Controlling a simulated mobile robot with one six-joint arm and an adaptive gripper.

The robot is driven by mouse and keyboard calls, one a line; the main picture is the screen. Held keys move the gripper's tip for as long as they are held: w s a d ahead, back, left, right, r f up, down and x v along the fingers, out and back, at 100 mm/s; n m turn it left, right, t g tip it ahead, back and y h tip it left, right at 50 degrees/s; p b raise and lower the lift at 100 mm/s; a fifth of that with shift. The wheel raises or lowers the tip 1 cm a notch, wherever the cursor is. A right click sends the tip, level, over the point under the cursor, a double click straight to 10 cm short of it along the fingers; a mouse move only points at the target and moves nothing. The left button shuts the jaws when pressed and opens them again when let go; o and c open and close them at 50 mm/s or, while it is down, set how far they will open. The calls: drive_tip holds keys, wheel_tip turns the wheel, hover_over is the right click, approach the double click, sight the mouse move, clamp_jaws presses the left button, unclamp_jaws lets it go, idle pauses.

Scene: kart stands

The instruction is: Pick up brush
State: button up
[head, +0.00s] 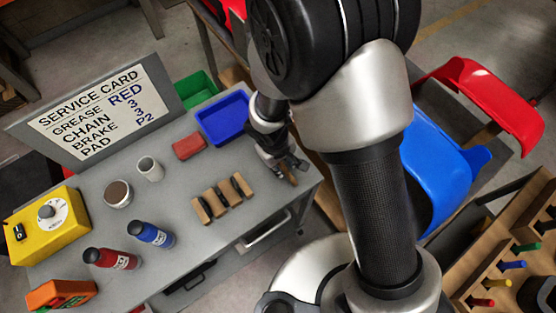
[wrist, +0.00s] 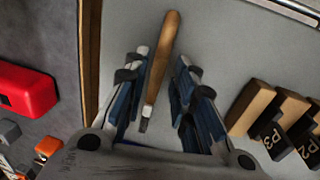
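The brush (wrist: 163,62) has a slim wooden handle and a short metal end. In the wrist view it lies lengthwise between the two blue-padded fingers of my gripper (wrist: 160,85). The fingers are spread, with a gap on the right; the left finger is nearer the handle. In the head view my gripper (head: 283,163) is low over the right end of the grey bench (head: 240,228). A bit of the brush (head: 293,180) shows beside the fingertips there; the rest is hidden behind the gripper.
Several wood-and-black blocks (head: 222,198) stand left of my gripper. A blue tray (head: 222,118) and a red box (head: 189,147) are behind it. Bottles, cups and a yellow box (head: 47,225) are farther left. The bench's right edge is close to the brush.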

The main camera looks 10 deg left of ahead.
wheel_tip(320, 180, down, 2)
drive_tip(key=shift+w+d+f+b, duration=0.1)
drive_tip(key=shift+w+f+b, duration=0.05)
drive_tip(key=shift+b, duration=0.2)
drive_tip(key=shift+c, duration=0.5)
clamp_jaws()
